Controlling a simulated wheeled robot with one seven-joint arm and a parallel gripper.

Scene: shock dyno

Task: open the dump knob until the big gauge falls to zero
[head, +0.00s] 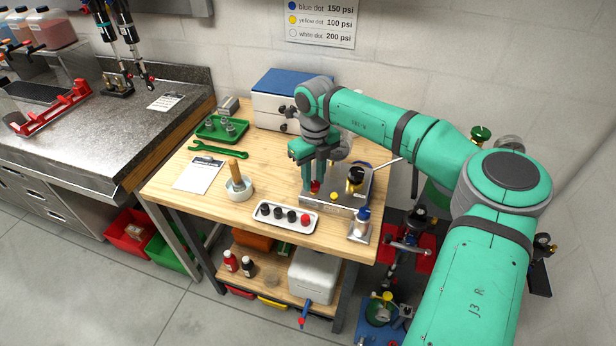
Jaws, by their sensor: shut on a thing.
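A metal charging block (328,200) stands at the right end of the wooden bench. My gripper (316,179) points down over its left part. The gripper is shut on a small red knob (315,187) there, which I take for the dump knob. A yellow knob (334,196) and a black and brass fitting (355,178) sit to its right. A round grey shape behind my gripper may be the big gauge. Its face and needle cannot be read from here.
A white tray (286,227) with black knobs and a red one lies in front. A mortar with pestle (238,186), clipboard (199,173) and green tray (220,138) are left. A blue-topped box (275,112) stands behind.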

